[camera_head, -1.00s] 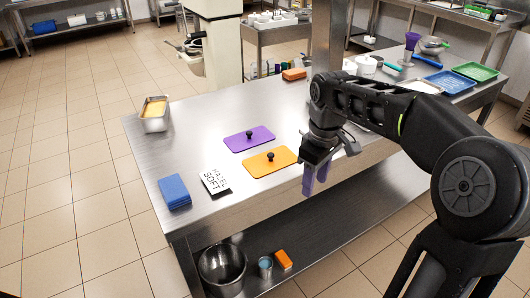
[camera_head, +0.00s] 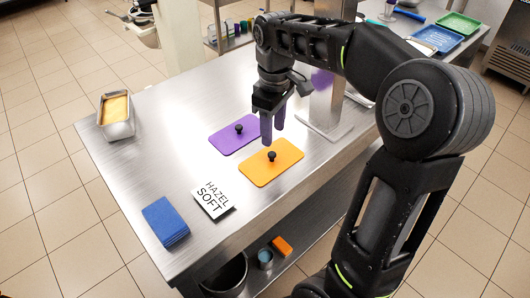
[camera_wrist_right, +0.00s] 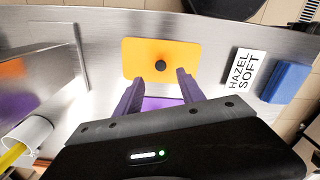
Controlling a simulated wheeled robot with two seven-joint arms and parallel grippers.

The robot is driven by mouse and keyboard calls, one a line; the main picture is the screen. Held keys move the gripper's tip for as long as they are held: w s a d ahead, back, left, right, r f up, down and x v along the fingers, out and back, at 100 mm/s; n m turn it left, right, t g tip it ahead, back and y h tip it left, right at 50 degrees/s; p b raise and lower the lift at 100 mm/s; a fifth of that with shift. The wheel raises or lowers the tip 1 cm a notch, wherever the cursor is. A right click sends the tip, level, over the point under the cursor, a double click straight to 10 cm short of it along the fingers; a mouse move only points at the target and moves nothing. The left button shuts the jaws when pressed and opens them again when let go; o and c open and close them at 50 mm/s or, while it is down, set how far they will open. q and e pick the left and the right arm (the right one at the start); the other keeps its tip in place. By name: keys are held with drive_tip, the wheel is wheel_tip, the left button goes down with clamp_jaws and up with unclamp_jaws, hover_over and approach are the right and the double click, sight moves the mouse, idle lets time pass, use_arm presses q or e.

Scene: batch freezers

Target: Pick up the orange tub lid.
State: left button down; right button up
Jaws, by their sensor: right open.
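The orange tub lid (camera_head: 284,168) is a flat rounded rectangle with a black knob (camera_head: 271,156) in its middle, lying on the steel table. In the right wrist view the orange lid (camera_wrist_right: 185,50) lies just beyond my fingertips, its knob (camera_wrist_right: 160,66) between their lines. My right gripper (camera_head: 272,140) is open and empty, with purple fingers above the table, close to the lid's far edge. It shows in the wrist view too (camera_wrist_right: 158,82). My left gripper is not in view.
A HAZEL SOFT card (camera_head: 213,199) and a blue block of cloths or pads (camera_head: 165,221) lie near the front left. A metal tub with yellow contents (camera_head: 116,115) stands at the left edge. A steel post (camera_head: 325,95) rises behind my gripper.

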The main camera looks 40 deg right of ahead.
sight(273, 154)
drive_tip(key=shift+s, duration=0.15)
drive_tip(key=shift+f, duration=1.3)
drive_tip(key=shift+f+p, duration=0.55)
drive_tip(key=shift+f, duration=2.1)
drive_tip(key=shift+c, duration=0.6)
clamp_jaws()
